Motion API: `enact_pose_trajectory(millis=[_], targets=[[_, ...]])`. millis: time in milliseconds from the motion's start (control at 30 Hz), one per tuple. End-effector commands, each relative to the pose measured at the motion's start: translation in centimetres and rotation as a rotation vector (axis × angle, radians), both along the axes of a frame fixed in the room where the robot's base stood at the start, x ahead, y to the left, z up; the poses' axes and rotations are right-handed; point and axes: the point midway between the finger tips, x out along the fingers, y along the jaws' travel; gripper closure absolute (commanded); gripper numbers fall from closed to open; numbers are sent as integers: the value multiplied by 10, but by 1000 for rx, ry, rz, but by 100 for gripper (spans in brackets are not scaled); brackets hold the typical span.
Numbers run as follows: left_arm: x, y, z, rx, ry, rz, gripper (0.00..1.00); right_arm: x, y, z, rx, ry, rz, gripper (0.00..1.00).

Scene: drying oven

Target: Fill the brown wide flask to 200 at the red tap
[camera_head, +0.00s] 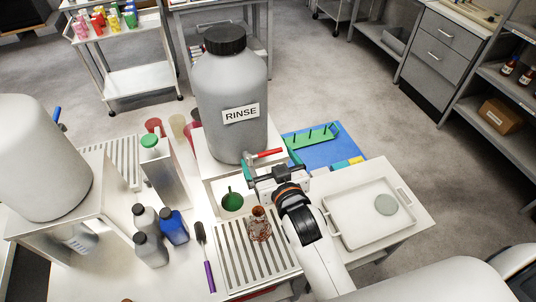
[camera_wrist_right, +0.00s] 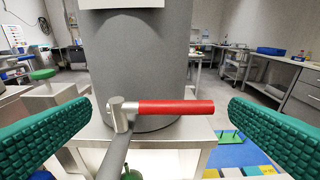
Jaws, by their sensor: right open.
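The brown wide flask (camera_head: 259,225) stands upright on the slatted drain grate (camera_head: 236,262), below the tap and beside my right arm. Its fill level is too small to tell. The red tap handle (camera_head: 265,154) sits at the foot of the grey RINSE tank (camera_head: 230,100). In the right wrist view the red handle (camera_wrist_right: 175,107) lies level, pointing right from its metal valve (camera_wrist_right: 118,112). My right gripper (camera_head: 271,168) is open, with the handle between its green fingers (camera_wrist_right: 160,125) but farther ahead, apparently untouched. My left gripper is not in view.
A green funnel (camera_head: 232,200) is behind the flask. A white tray (camera_head: 345,232) is at right. A green rack (camera_head: 313,137) stands on a blue mat behind.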

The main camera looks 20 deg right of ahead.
Motion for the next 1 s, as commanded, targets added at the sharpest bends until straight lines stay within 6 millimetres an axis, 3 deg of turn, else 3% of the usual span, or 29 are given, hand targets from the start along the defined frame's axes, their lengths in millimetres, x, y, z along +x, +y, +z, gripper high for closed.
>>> enact_pose_trajectory(millis=[200,467,700,1000], targets=[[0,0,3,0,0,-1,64,15,0,-3,0,1,-1,0],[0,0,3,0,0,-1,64,16,0,-3,1,0,-1,0],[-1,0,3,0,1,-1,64,15,0,-3,1,1,0,36],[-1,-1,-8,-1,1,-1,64,12,4,-6,13,0,-93,38]])
